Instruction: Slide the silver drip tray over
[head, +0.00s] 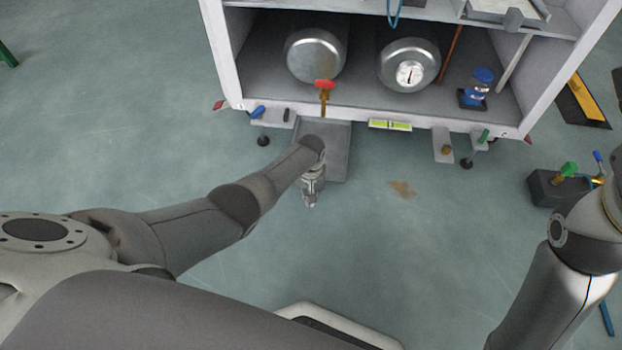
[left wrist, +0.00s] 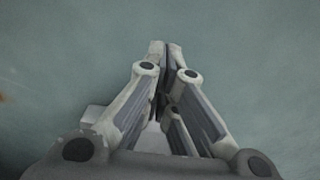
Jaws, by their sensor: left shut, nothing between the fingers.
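The silver drip tray (head: 338,158) is a flat grey plate at the front of the cabinet, below the red-handled valve (head: 325,88). My left forearm and wrist cover part of its left side. My left gripper (head: 310,203) points down just in front of the tray's near edge, over the floor. Its fingers are shut and empty; in the left wrist view the tips (left wrist: 165,48) meet above bare floor. I cannot tell whether it touches the tray. My right arm shows at the right edge, but its gripper is out of view.
The white cabinet (head: 232,60) holds two silver cylinders (head: 315,55) and a blue item (head: 477,90). A green-yellow level (head: 390,125) sits on its front edge. A brown stain (head: 402,188) marks the floor. A dark block with valves (head: 556,188) lies right. The floor between is clear.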

